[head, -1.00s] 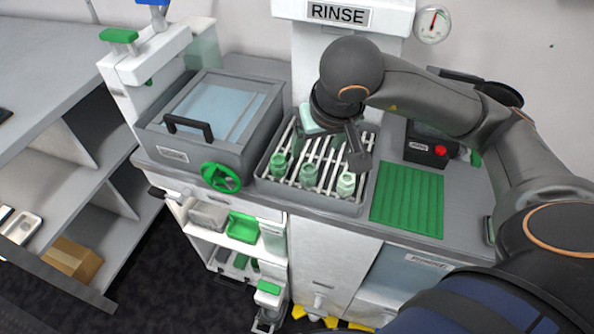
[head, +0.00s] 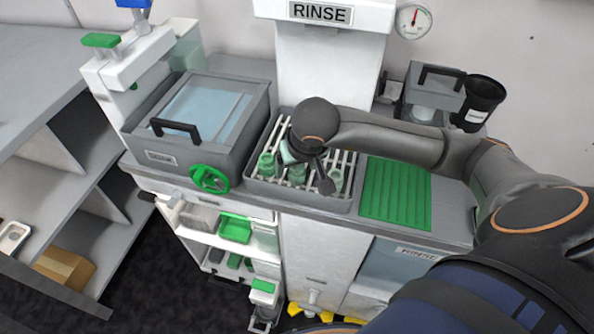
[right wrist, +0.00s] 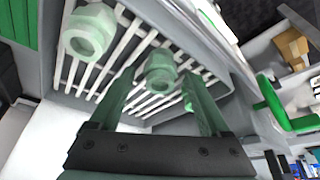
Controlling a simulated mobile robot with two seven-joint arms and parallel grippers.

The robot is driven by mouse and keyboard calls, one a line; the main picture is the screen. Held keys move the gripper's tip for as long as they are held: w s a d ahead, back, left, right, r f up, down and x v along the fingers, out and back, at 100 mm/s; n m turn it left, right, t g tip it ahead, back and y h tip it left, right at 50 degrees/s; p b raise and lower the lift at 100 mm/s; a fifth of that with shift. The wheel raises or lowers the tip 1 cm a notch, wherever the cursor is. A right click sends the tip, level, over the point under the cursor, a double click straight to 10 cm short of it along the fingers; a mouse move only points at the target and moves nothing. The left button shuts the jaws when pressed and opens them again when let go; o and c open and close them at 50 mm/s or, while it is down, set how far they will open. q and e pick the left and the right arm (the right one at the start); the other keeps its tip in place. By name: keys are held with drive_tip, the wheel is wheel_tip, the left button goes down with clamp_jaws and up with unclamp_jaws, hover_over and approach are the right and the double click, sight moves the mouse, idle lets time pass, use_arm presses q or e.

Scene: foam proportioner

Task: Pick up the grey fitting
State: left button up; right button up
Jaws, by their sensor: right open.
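I cannot tell by colour which is the grey one. My right gripper (head: 306,168) is open and low over the rack, at the middle fitting. In the right wrist view, the middle fitting (right wrist: 160,72) shows between the two spread fingers (right wrist: 158,80), without visible contact. Another fitting (right wrist: 90,32) is at upper left, and one is partly behind a finger. My left gripper is not in view.
A lidded bath (head: 200,110) with a black handle and a green valve wheel (head: 209,179) stands left of the rack. A green ribbed mat (head: 396,194) lies to the right, clear. The rinse column (head: 330,70) rises behind. A black cup (head: 481,100) stands at back right.

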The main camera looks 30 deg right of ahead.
drive_tip(key=shift+c, duration=0.2)
clamp_jaws()
idle(0.4)
